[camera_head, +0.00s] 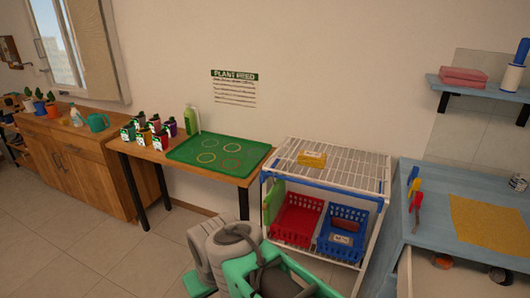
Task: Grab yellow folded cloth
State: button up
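A small yellow block-like item with a pale label (312,159) lies on top of the white wire rack (350,173); it may be the folded cloth, but its material is too small to tell. A flat yellow sheet (487,222) lies spread on the blue workbench at the right. My grey and green arm parts show at the bottom middle, in front of the rack and apart from the yellow item. No gripper fingers can be made out.
Red (297,220) and blue (341,232) baskets sit in the rack. A green mat (219,153) and several small pots cover the wooden table. Pink folded cloths (463,77) lie on the wall shelf. Red and yellow-handled tools stand along the workbench's left edge. Tiled floor is open at left.

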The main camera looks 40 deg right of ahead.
aim_at(305, 158)
jog(key=u, duration=0.25)
jog(key=i, duration=1)
jog(key=z, duration=0.45)
jog(key=i, duration=0.9)
jog(key=z, duration=0.85)
jog(key=i, duration=0.7)
